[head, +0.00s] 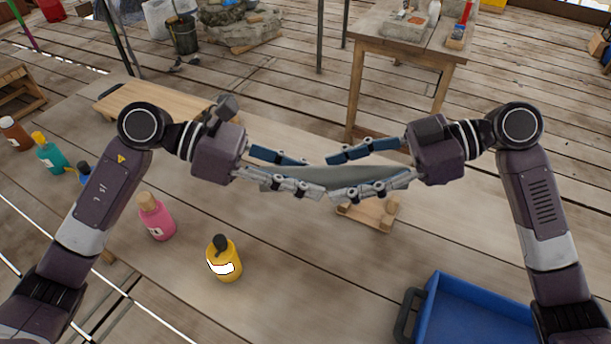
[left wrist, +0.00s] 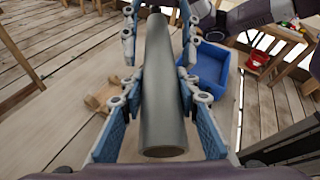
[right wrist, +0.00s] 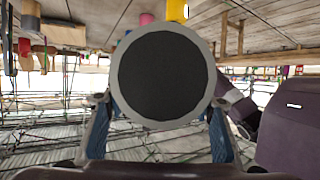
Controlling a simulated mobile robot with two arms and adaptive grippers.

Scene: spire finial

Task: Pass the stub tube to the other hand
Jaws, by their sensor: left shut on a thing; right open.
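The stub tube (head: 330,174) is a smooth grey cylinder held level above the workbench between my two hands. My left gripper (head: 313,177) is shut on it; the left wrist view shows the tube (left wrist: 163,90) lengthwise between the finger pads. My right gripper (head: 334,177) is open, with its fingers on either side of the tube's other end. The fingertips of both grippers come close together along the tube. In the right wrist view the tube's round end (right wrist: 160,75), a dark disc with a light rim, faces the palm between the spread fingers.
A small wooden stand (head: 368,212) sits on the bench below the hands. A blue tray (head: 475,315) is at the front right. A yellow bottle (head: 224,262) and a pink bottle (head: 156,218) stand at the left, with a wooden board (head: 150,100) behind.

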